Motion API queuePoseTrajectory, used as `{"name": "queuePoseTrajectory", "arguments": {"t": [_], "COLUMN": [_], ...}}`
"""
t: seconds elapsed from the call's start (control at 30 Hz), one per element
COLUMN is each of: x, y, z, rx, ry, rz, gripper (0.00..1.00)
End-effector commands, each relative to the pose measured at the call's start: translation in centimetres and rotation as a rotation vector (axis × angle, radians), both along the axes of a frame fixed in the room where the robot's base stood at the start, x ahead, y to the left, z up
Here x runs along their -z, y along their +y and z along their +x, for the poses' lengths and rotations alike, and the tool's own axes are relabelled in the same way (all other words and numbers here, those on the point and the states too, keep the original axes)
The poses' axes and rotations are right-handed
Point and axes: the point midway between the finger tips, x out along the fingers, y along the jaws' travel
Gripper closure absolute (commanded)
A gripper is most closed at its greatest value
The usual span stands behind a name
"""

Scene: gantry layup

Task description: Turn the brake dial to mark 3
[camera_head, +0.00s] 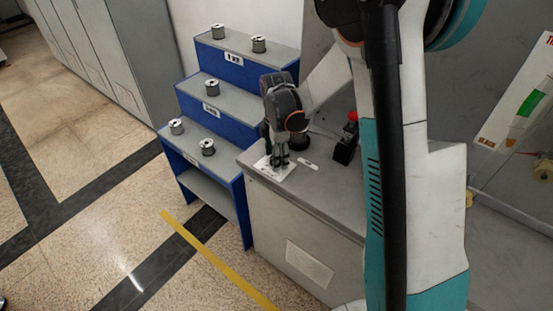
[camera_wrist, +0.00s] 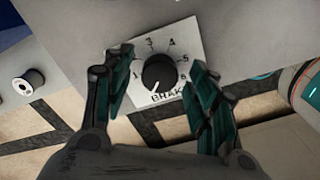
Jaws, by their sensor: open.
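The brake dial (camera_wrist: 158,72) is a round black knob on a white plate (camera_wrist: 186,42) with printed numbers around it and a partly visible "BRAKE" label below. Mark 3 (camera_wrist: 149,42) is at the upper left of the knob. In the head view my gripper (camera_head: 279,160) points down over the plate (camera_head: 262,168) and hides the dial.
The plate lies on a grey cabinet top (camera_head: 325,187). Blue stepped shelves (camera_head: 217,175) with several spools are at left. A yellow floor line (camera_head: 215,260) runs in front.

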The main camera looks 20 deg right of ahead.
Motion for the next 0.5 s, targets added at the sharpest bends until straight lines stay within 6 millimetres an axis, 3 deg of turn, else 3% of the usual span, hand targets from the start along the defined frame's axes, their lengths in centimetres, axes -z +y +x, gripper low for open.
{"name": "queuePoseTrajectory", "arguments": {"t": [0.37, 0.5], "x": [0.57, 0.56], "y": [0.0, 0.0], "z": [-0.02, -0.01], "rx": [0.0, 0.0], "ry": [0.0, 0.0], "rz": [0.0, 0.0], "gripper": [0.47, 0.77]}}
